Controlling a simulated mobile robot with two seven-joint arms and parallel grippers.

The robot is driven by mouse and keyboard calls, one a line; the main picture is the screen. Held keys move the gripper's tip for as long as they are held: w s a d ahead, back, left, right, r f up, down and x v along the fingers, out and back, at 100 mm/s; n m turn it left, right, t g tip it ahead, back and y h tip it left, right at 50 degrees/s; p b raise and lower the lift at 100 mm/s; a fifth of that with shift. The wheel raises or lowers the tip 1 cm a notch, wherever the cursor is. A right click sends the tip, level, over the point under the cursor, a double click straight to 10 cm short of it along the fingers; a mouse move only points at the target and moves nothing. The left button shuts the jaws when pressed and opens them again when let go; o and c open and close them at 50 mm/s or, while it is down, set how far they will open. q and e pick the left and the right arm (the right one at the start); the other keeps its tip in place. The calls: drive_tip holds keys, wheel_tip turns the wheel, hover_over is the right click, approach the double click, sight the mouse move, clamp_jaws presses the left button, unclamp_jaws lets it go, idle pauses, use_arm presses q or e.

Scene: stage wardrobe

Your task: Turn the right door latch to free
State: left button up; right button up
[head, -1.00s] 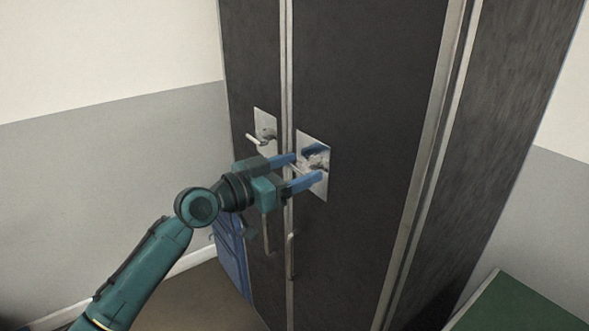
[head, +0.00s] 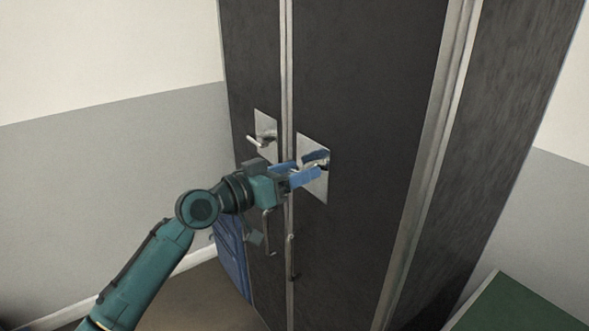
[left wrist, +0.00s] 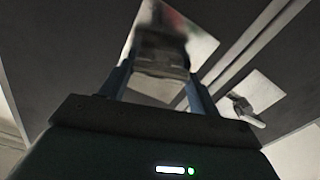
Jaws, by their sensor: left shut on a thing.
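The right door latch (head: 321,162) sits on a bright metal plate (head: 318,187) on the right door (head: 370,90) of the dark wardrobe. My left gripper (head: 312,167) is shut on this latch, its blue fingers on either side of it and partly hiding it. In the left wrist view the latch (left wrist: 160,62) shows between the two fingers, in front of its plate (left wrist: 198,40). How far the latch is turned is hard to tell. My right gripper is in neither view.
The left door latch (head: 257,139) sticks out from its own plate close to my gripper. Bar handles (head: 291,258) hang below on the doors. A blue object (head: 230,258) stands at the wardrobe's left, and a green surface (head: 515,305) is at lower right.

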use_arm(q)
drive_tip(key=n+p, duration=0.1)
drive_tip(key=n, duration=0.2)
drive_tip(key=shift+n, duration=0.4)
drive_tip(key=shift+w+n+p, duration=0.1)
drive_tip(key=shift+n+p, duration=0.45)
drive_tip(key=shift+n, duration=0.45)
drive_tip(key=shift+n+p, duration=0.45)
drive_tip(key=shift+n, duration=0.35)
drive_tip(key=shift+n+p, duration=0.45)
drive_tip(key=shift+n, duration=0.55)
drive_tip(key=shift+f+n+p, duration=0.1)
drive_tip(key=shift+n+p, duration=0.35)
drive_tip(key=shift+n, duration=0.35)
drive_tip(key=shift+a+f+n+p, duration=0.15)
drive_tip(key=shift+n+p, duration=0.8)
drive_tip(key=shift+n, duration=0.85)
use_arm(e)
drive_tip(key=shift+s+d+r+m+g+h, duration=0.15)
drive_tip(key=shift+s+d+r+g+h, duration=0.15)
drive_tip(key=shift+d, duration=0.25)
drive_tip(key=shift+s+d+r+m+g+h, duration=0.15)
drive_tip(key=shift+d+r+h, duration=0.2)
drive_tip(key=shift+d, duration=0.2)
